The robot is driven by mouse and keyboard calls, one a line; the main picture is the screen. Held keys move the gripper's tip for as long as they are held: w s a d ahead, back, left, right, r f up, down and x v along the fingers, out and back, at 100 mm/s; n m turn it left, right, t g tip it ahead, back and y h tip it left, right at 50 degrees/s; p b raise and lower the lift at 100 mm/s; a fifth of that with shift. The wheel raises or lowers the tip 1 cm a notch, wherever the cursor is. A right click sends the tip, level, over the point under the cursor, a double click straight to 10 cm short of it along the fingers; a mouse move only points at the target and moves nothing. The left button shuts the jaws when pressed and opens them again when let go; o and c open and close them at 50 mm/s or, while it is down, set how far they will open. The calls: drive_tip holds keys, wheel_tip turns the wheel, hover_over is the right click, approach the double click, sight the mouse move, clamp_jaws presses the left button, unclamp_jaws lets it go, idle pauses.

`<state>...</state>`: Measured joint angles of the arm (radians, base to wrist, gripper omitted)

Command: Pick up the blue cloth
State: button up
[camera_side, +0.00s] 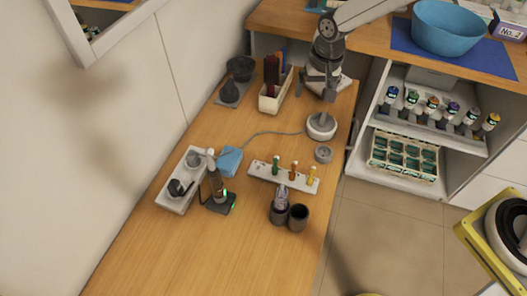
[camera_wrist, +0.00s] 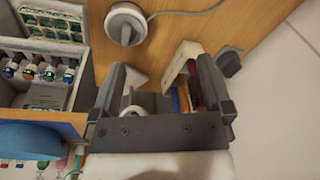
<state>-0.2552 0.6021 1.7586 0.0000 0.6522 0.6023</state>
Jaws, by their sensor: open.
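The blue cloth (camera_side: 229,161) lies crumpled on the wooden tabletop, left of the middle in the side view, beside a white tray. It does not show in the wrist view. My gripper (camera_side: 325,88) is at the far end of the table in the side view, well away from the cloth, up and to its right. In the wrist view its two dark fingers (camera_wrist: 162,88) stand wide apart, with no object held between them.
A white tray (camera_side: 172,203) and a dark upright device (camera_side: 216,190) stand close to the cloth. A bottle rack (camera_side: 270,174), dark cups (camera_side: 298,217), a corded white device (camera_side: 321,125) and a brush box (camera_side: 272,98) are nearby. The table's front is clear.

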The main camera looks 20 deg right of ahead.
drive_tip(key=w+a+f+m, duration=0.1)
drive_tip(key=w+a+f, duration=0.2)
drive_tip(key=a, duration=0.3)
drive_tip(key=w+a+f+m, duration=0.1)
drive_tip(key=w+a+f, duration=0.2)
drive_tip(key=a, duration=0.2)
drive_tip(key=m+g, duration=0.1)
drive_tip(key=m, duration=0.2)
hover_over(228, 158)
wheel_tip(228, 158, down, 8)
drive_tip(key=shift+d+r, duration=0.1)
drive_tip(key=shift+r, duration=0.05)
drive_tip(key=shift+f, duration=1.3)
drive_tip(key=shift+f, duration=2.55)
drive_tip(key=c, duration=1)
